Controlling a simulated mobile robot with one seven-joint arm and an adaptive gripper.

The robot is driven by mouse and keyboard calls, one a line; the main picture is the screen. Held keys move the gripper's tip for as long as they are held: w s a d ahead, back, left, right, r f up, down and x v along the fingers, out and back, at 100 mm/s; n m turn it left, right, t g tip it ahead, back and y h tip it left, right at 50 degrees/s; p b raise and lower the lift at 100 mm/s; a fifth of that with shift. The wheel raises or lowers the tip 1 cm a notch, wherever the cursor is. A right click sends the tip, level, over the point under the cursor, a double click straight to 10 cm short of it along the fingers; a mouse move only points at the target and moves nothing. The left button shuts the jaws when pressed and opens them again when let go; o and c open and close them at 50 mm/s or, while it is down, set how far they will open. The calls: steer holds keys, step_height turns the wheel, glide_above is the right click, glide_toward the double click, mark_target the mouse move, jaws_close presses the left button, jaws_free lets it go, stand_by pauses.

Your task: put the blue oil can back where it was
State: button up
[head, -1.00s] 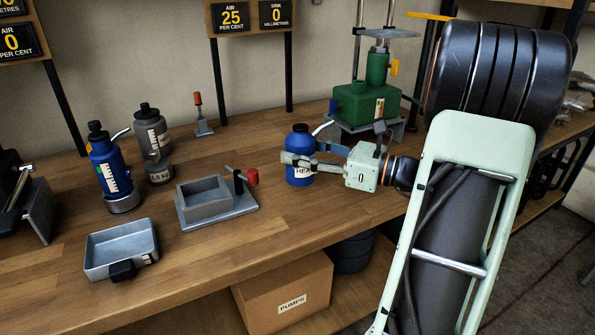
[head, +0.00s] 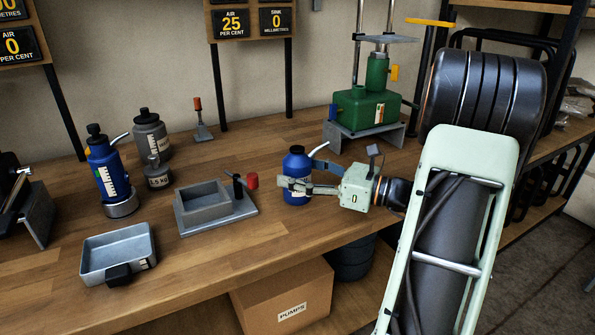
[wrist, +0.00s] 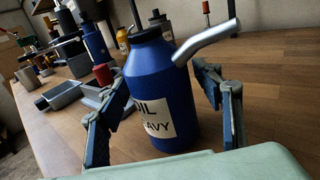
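The blue oil can (head: 294,163) has a dark cap, a grey spout and a white label reading OIL HEAVY. It is upright over the middle of the workbench, right of the grey block with the red-knobbed lever. My gripper (head: 297,187) reaches it from the right, with its fingers around the can's body. I cannot tell whether the can's base touches the bench.
The grey block (head: 205,205) is left of the can. A metal tray (head: 117,255), a blue bottle jack (head: 110,175), a grey can (head: 148,133) and a small weight (head: 157,174) are farther left. A green press (head: 365,110) stands behind right. Bare wood lies around the can.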

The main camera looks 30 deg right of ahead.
steer(key=shift+r, duration=0.25)
steer(key=p+v, duration=0.2)
steer(key=v, duration=1)
steer(key=shift+f, duration=0.1)
